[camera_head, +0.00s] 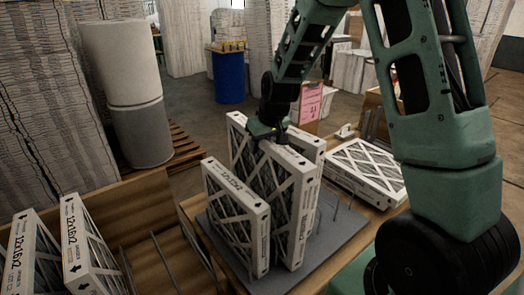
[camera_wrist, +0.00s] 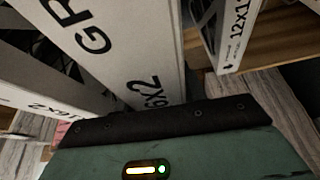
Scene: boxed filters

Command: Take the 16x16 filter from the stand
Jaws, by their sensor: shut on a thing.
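On the grey stand (camera_head: 331,250), several white-framed filters stand upright. My gripper (camera_head: 268,138) is down on the top edge of the tall middle filter (camera_head: 300,215) and is shut on it. The filter is upright between its neighbours, its lower end at the stand; whether it touches the base cannot be told. In the wrist view its frame (camera_wrist: 120,50) fills the upper middle, with "GR" and "x2" showing; its full size label is hidden. A shorter filter (camera_head: 237,215) stands in front, and another tall filter (camera_head: 237,122) stands behind. The fingertips are hidden in the wrist view.
More filters marked 12x16x2 (camera_head: 76,245) stand in a wooden box at the lower left. Flat filters (camera_head: 368,172) lie stacked on the right. Thin wire dividers (camera_head: 337,208) rise from the stand's right part. A pink sign (camera_head: 311,103) stands behind.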

